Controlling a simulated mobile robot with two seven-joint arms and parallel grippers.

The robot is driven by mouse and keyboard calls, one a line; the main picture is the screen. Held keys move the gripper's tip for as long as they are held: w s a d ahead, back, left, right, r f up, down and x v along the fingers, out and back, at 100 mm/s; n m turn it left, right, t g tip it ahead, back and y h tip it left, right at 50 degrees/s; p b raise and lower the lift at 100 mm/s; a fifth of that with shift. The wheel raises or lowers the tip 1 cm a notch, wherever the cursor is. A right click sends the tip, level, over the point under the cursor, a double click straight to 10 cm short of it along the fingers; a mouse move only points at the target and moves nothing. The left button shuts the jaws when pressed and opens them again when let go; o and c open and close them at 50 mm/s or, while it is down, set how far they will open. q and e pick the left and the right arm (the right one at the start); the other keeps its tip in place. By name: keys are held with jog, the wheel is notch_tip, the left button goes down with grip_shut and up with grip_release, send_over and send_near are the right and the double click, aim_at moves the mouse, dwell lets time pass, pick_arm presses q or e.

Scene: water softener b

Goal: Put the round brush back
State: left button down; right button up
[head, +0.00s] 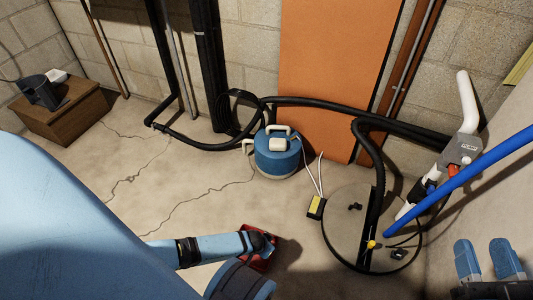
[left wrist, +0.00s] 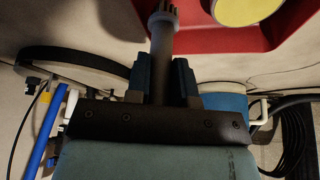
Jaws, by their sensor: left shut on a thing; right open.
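In the left wrist view my left gripper (left wrist: 162,68) is shut on a dark grey, tube-like piece with a toothed or bristly end, which looks like the round brush (left wrist: 162,42). Its far end overlaps the wall of a red container (left wrist: 218,40) in the picture; I cannot tell whether they touch. The container holds something round and yellow (left wrist: 246,10). In the head view the red container (head: 262,264) is partly covered by my left arm, and the brush cannot be made out. My right gripper (head: 488,262) is open and empty at the lower right.
A blue tank (head: 278,153) stands on the floor by an orange panel (head: 330,70). A round lid (head: 345,205) lies at right, with a black hose and white-grey pipes (head: 466,110). A blue pipe (head: 465,178) slants nearby. A brown box (head: 62,118) stands far left.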

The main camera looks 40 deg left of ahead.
pick_arm(q)
jog(key=shift+f, duration=0.2)
jog(key=shift+f, duration=0.6)
jog(key=c, duration=1)
grip_release()
